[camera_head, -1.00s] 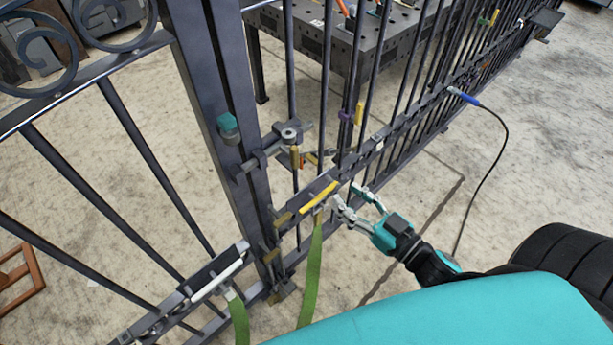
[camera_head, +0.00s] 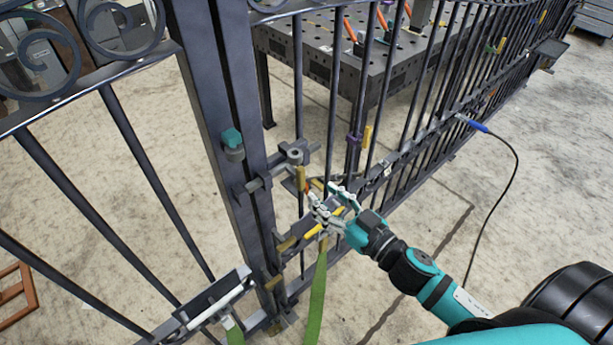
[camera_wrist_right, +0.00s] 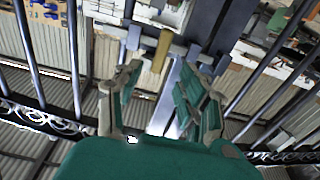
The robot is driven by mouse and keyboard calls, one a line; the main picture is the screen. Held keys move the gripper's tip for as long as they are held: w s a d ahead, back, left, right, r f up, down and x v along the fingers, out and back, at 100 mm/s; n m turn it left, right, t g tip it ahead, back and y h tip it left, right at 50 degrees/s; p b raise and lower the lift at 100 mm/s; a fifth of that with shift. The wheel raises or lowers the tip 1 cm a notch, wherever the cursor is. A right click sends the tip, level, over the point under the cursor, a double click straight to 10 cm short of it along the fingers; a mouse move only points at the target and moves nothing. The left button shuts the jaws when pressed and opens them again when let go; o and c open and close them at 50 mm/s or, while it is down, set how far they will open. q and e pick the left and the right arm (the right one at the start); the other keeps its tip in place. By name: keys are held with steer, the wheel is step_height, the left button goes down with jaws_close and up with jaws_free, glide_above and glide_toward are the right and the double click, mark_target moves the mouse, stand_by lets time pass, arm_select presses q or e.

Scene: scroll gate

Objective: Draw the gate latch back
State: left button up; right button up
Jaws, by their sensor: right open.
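The gate latch (camera_head: 270,176) is a grey sliding bolt with a round boss and a brass-coloured handle (camera_head: 301,178) hanging from it. It lies across the seam between the thick post (camera_head: 228,120) and the barred leaf. My right gripper (camera_head: 325,197) is open and empty, just right of and below the handle, in front of the bars. In the right wrist view the brass handle (camera_wrist_right: 161,52) stands beyond the two spread fingertips, roughly between them, apart from them as far as I can tell. My left gripper is in neither view.
A teal cap (camera_head: 232,139) sits on the post. Green straps (camera_head: 316,290) hang from yellow and white handles below the latch. A perforated metal table (camera_head: 340,45) stands behind the bars. A blue-ended black cable (camera_head: 515,170) hangs at right. The floor at right is mostly clear.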

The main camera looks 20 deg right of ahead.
mark_target(303, 179)
steer(key=p+x, duration=0.1)
steer(key=x, duration=0.5)
steer(key=shift+w, duration=0.25)
jaws_close()
